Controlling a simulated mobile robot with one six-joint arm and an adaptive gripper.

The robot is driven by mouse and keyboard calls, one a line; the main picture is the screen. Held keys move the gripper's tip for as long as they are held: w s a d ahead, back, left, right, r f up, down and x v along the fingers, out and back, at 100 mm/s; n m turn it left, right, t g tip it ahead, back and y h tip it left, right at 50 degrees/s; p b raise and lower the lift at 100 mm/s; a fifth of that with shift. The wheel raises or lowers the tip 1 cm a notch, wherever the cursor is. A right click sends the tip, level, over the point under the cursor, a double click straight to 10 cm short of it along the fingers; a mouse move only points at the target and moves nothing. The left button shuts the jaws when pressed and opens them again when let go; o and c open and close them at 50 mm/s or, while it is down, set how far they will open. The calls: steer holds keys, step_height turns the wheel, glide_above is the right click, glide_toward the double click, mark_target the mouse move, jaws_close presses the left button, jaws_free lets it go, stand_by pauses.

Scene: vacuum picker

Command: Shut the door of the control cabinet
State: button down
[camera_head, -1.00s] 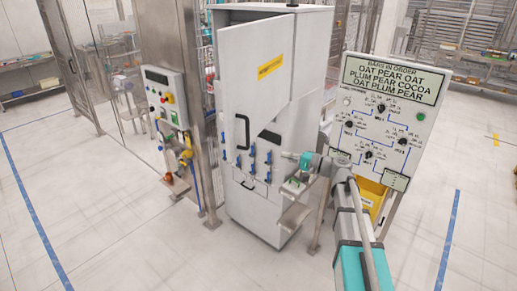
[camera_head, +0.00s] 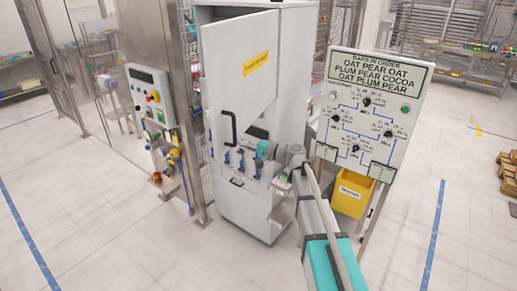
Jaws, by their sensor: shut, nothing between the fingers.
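The control cabinet (camera_head: 297,70) is a tall white box in the middle of the head view. Its white door (camera_head: 238,62), with a yellow label, stands partly open, with a dark gap along its top. A black handle (camera_head: 229,127) is on the door's lower part. Blue-handled fittings (camera_head: 238,155) show on the cabinet front below. My arm reaches in from the lower right. My gripper (camera_head: 252,164) is at the cabinet front, right of and below the handle. It is shut and empty; its fingertips are small, and I cannot tell whether they touch anything.
A sign panel with knobs (camera_head: 370,120) stands close right of my arm, with a yellow bin (camera_head: 352,192) below it. A button panel (camera_head: 150,98) on a steel post stands left of the cabinet. Pallets (camera_head: 508,175) lie far right. The front floor is clear.

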steer(key=shift+x, duration=1.5)
